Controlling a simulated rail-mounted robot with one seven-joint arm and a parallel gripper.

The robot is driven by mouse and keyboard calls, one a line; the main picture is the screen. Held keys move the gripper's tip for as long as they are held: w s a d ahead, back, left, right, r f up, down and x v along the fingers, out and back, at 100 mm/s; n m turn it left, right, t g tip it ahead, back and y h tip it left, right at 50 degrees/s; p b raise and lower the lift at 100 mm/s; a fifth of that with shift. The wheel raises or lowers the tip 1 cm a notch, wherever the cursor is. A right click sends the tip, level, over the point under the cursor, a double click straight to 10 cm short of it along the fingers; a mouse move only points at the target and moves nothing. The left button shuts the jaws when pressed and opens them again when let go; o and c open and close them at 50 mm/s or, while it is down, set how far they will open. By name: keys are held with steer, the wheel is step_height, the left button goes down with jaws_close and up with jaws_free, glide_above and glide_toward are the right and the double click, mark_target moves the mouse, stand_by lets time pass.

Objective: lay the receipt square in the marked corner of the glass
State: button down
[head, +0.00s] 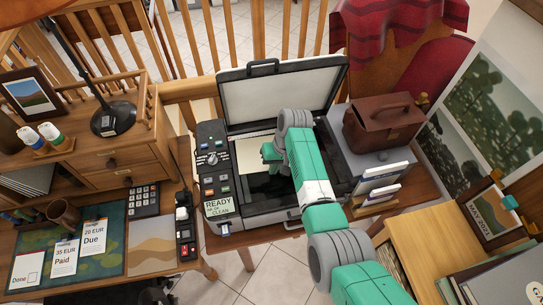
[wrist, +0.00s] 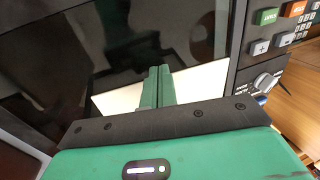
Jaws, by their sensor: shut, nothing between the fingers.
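The scanner's dark glass (head: 262,186) lies under a raised lid. A pale blank sheet, likely the receipt (head: 247,157), is on the glass towards its back left, by the control panel. It also shows in the wrist view (wrist: 203,84), partly hidden behind my fingers. My gripper (head: 268,153) is over the sheet, its fingers together and empty. In the wrist view the closed fingers (wrist: 158,70) reach across the sheet's middle; I cannot tell whether they touch it. My arm hides the right part of the glass. I cannot make out the corner mark.
The raised lid (head: 283,95) stands behind the glass. A control panel (head: 212,165) with a "READY" card borders it on the left. A brown bag (head: 384,124) stands to the right. Paper slips (head: 93,237) lie on a mat at the lower left.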

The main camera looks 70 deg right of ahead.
steer(key=shift+w+d, duration=0.1)
steer(key=shift+d, duration=0.05)
steer(key=shift+r+p, duration=0.1)
steer(key=shift+p, duration=0.2)
steer(key=shift+s+a+p, duration=0.25)
steer(key=shift+a+p, duration=0.1)
steer(key=shift+a, duration=0.05)
steer(key=w+a+p+v, duration=0.1)
steer(key=p+v, duration=0.5)
steer(key=shift+r+p, duration=0.3)
steer(key=shift+r, duration=0.25)
steer(key=shift+d, duration=0.15)
